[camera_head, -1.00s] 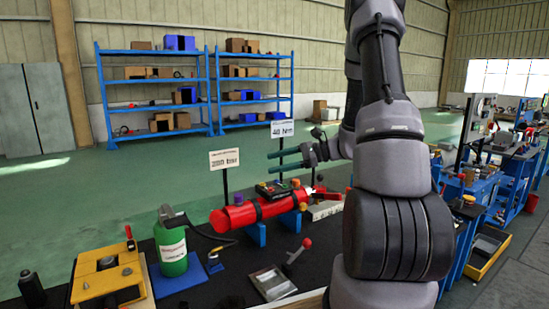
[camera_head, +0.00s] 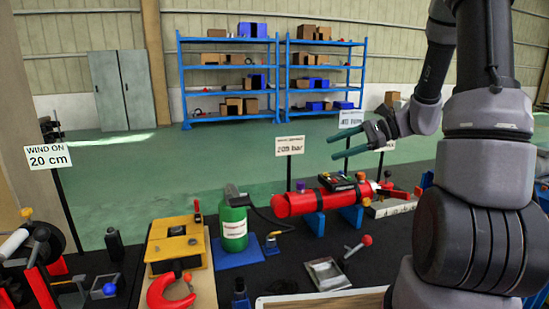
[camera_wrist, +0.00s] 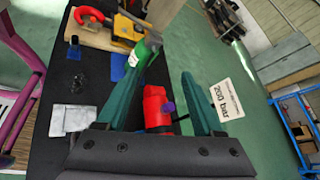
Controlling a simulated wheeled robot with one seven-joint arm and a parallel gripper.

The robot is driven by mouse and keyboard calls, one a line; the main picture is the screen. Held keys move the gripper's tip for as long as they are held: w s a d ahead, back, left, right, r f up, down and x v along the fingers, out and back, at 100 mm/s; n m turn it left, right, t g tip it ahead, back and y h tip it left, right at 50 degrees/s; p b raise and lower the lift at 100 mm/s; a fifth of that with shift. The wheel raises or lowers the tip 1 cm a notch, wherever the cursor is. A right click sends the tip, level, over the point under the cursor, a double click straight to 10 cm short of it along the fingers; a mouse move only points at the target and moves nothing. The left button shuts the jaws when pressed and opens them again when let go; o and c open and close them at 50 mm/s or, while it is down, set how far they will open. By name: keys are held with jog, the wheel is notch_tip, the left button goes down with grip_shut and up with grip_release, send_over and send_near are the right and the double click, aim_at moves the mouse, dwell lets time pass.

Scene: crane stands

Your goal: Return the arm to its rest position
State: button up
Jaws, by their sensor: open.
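My gripper (camera_head: 331,149) is open and empty. Its two green fingers point left, in the air above the dark bench and higher than the red cylinder (camera_head: 300,204). My arm rises along the right side of the head view, bent, with the wrist held out to the left. In the wrist view my gripper (camera_wrist: 163,62) has its fingers spread apart, with the red cylinder (camera_wrist: 157,110) showing between and beyond them. Nothing is held. The cylinder lies on blue supports, apart from the fingers.
A "200 bar" sign (camera_head: 290,146) stands on a post left of my fingers. A green bottle (camera_head: 233,226), a yellow block fixture (camera_head: 176,247) and a red-knobbed lever (camera_head: 358,246) are on the bench. Blue shelves (camera_head: 232,79) stand far back, beyond open green floor.

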jog(key=s+r+n+t+h, duration=0.4)
jog(key=s+r+n+h, duration=0.6)
jog(key=s+r, duration=0.4)
jog(key=shift+s+d+r+h, duration=0.15)
jog(key=shift+s+h, duration=0.35)
jog(key=shift+s, duration=1.4)
